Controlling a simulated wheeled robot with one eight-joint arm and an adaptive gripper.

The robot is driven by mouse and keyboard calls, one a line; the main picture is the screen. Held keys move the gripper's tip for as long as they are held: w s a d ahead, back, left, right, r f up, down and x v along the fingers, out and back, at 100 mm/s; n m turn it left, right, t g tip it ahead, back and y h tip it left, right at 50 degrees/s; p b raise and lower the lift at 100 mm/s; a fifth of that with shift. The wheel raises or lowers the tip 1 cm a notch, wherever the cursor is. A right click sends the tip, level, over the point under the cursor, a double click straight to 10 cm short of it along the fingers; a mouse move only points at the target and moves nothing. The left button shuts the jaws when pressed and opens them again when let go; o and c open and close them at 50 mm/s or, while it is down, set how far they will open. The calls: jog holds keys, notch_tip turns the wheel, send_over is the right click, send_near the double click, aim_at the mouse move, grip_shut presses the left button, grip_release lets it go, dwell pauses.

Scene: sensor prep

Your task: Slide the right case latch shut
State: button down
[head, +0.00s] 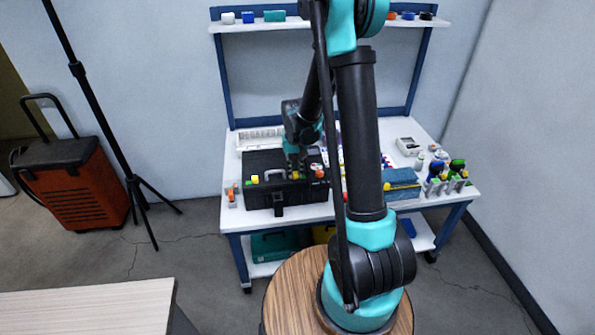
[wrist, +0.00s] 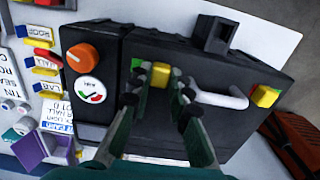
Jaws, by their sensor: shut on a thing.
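The black case (head: 262,197) stands on the white workbench, and its dark body (wrist: 215,70) fills much of the wrist view. The right case latch is a small yellow block (wrist: 158,76) on the case, on the orange knob's side of the handle. My gripper (wrist: 161,82) has its two fingers on either side of this latch and is shut on it; the fingers hide part of it. In the head view my gripper (head: 294,172) is over the right part of the case. The other yellow latch (wrist: 265,96) is beyond the pale handle (wrist: 220,98), clear of my gripper.
An orange knob (wrist: 82,57) and a gauge (wrist: 92,91) sit close beside my fingers. Coloured labelled items (wrist: 45,68) lie beside the case. A blue box (head: 402,190) and several bottles stand at the bench's right. An orange wheeled unit (head: 70,185) stands on the floor.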

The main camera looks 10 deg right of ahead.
aim_at(294, 173)
jog(key=c, duration=1.4)
grip_release()
jog(key=shift+a, duration=0.2)
jog(key=shift+r, duration=4)
jog(key=s+d+t, duration=0.2)
jog(key=s+d, duration=0.1)
jog(key=s, duration=0.8)
jog(key=s+d+t, duration=0.2)
jog(key=s+d, duration=0.2)
jog(key=s, duration=0.7)
jog(key=shift+r, duration=0.45)
